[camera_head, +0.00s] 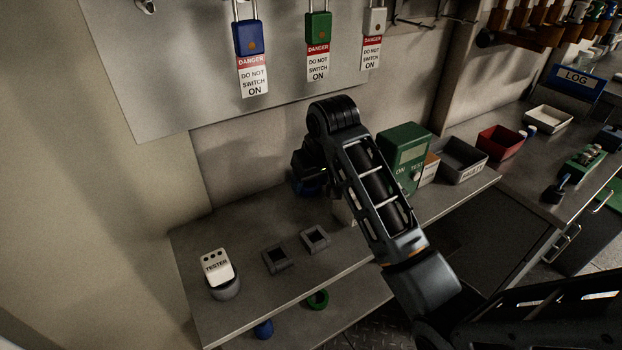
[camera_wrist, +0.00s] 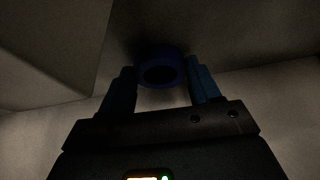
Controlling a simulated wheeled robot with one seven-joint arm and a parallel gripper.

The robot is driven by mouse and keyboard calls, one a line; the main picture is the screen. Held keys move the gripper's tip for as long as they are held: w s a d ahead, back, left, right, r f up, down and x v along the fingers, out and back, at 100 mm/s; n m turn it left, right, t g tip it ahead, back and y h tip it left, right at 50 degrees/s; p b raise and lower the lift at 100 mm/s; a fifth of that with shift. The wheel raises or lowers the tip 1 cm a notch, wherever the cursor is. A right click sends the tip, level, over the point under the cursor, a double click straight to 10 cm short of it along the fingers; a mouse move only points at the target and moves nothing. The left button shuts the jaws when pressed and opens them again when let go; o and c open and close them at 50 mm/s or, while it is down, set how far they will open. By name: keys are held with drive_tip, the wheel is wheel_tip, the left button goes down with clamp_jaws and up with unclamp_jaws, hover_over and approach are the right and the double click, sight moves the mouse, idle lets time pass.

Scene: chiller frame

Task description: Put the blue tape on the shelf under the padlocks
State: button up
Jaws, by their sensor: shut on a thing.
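The blue tape (camera_wrist: 159,57) is a dark blue ring between my gripper's fingertips (camera_wrist: 160,84) in the wrist view. My gripper is shut on it. In the head view my gripper (camera_head: 308,181) is over the back of the grey shelf (camera_head: 228,240), near the wall, and my arm hides much of it. A bit of blue shows there, but I cannot tell whether it is tape or finger. I cannot tell whether the tape touches the shelf. A blue padlock (camera_head: 248,38), a green padlock (camera_head: 319,27) and a white padlock (camera_head: 375,21) hang above on a board.
On the shelf are a white tester (camera_head: 216,266), two dark square frames (camera_head: 277,259) and a green device (camera_head: 404,150). A grey tray (camera_head: 463,160) and red tray (camera_head: 501,143) are at right.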

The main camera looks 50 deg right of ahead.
drive_tip(key=o, duration=1.1)
drive_tip(key=shift+p+v, duration=1.75)
drive_tip(key=shift+v, duration=4.35)
drive_tip(key=shift+w, duration=0.15)
